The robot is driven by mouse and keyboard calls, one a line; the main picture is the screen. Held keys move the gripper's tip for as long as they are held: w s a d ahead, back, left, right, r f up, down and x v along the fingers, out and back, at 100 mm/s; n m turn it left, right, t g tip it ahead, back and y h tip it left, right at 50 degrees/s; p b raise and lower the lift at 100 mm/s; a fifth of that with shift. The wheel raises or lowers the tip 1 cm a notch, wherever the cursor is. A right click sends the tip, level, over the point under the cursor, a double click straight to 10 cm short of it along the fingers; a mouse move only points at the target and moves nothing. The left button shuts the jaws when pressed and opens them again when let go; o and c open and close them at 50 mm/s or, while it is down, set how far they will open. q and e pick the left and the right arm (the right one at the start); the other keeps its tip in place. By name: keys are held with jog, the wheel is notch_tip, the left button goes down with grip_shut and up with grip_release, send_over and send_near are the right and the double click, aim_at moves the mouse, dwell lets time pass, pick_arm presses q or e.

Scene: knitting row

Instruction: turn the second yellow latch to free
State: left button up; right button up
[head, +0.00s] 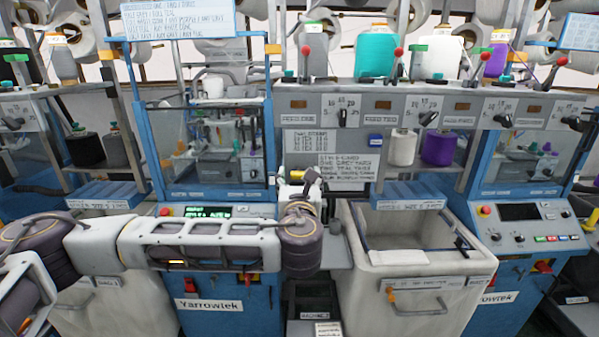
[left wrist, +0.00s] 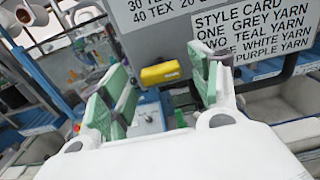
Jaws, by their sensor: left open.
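A yellow latch (left wrist: 165,73) shows in the left wrist view, lying roughly level beside the lower edge of a grey panel. In the head view a small yellow piece (head: 297,174) shows just above the end of my left arm, partly hidden. My left gripper (left wrist: 163,88) is open, its two green-padded fingers spread to either side of the yellow latch in the picture, with nothing held. I cannot tell how far the fingertips are from it. In the head view the left gripper (head: 300,188) is mostly hidden by my wrist. My right gripper is not in view.
A style card (head: 345,169) hangs on the panel behind the gripper. A white bin (head: 372,280) stands to the right, and blue knitting machines stand on both sides. A dark curved bar (left wrist: 272,72) runs near the right finger. Yarn cones line the shelf above.

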pick_arm(q)
jog(key=shift+w+r, duration=0.1)
jog(key=shift+w, duration=1)
jog(key=shift+w+p, duration=0.25)
jog(key=shift+p, duration=0.05)
jog(key=c, duration=1)
